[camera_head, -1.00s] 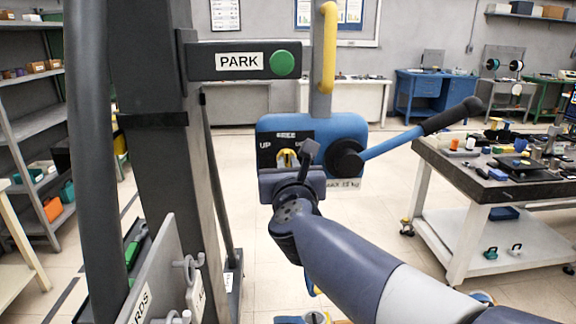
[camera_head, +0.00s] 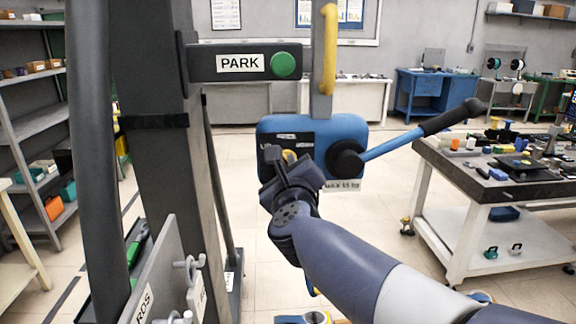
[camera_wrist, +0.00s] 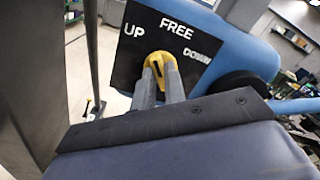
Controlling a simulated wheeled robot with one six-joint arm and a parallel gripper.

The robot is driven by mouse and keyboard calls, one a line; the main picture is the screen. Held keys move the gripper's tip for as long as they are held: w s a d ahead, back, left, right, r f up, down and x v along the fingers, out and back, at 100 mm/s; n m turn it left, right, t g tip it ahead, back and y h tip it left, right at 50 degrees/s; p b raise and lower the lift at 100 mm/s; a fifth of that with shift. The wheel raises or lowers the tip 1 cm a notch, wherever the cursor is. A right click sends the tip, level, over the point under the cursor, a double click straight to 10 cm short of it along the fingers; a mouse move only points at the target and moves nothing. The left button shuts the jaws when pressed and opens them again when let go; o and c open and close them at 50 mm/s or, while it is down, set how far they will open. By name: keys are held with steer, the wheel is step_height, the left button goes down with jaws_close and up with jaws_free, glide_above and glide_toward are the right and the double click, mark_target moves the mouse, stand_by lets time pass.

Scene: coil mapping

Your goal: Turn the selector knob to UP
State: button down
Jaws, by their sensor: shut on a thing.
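The selector knob (camera_wrist: 168,62) is yellow with a short black mark and sits on a black label plate (camera_wrist: 130,45). The plate reads UP at left, FREE at top and DOWN at right in the wrist view. My gripper (camera_wrist: 159,76) is shut on the knob, its two grey fingers on either side of it. The fingers hide the knob's lower part, and I cannot tell for sure which word the mark points to. In the head view, my gripper (camera_head: 288,164) covers much of the plate, and only the knob's yellow top (camera_head: 289,155) shows.
The plate is on a blue hoist box (camera_head: 340,128) with a black-gripped lever (camera_head: 410,138) reaching right. A dark arm with a PARK sign (camera_head: 240,62) and green button is above. A dark column (camera_head: 160,180) stands left. A cluttered bench (camera_head: 490,185) stands right.

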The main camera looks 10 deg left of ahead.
steer(key=shift+n, duration=0.3)
steer(key=c, duration=1.5)
jaws_free()
steer(key=shift+o, duration=0.2)
steer(key=shift+s, duration=0.1)
steer(key=v, duration=1)
steer(key=shift+s, duration=0.3)
steer(key=shift+w, duration=0.1)
steer(key=x, duration=1)
steer(key=shift+w, duration=0.3)
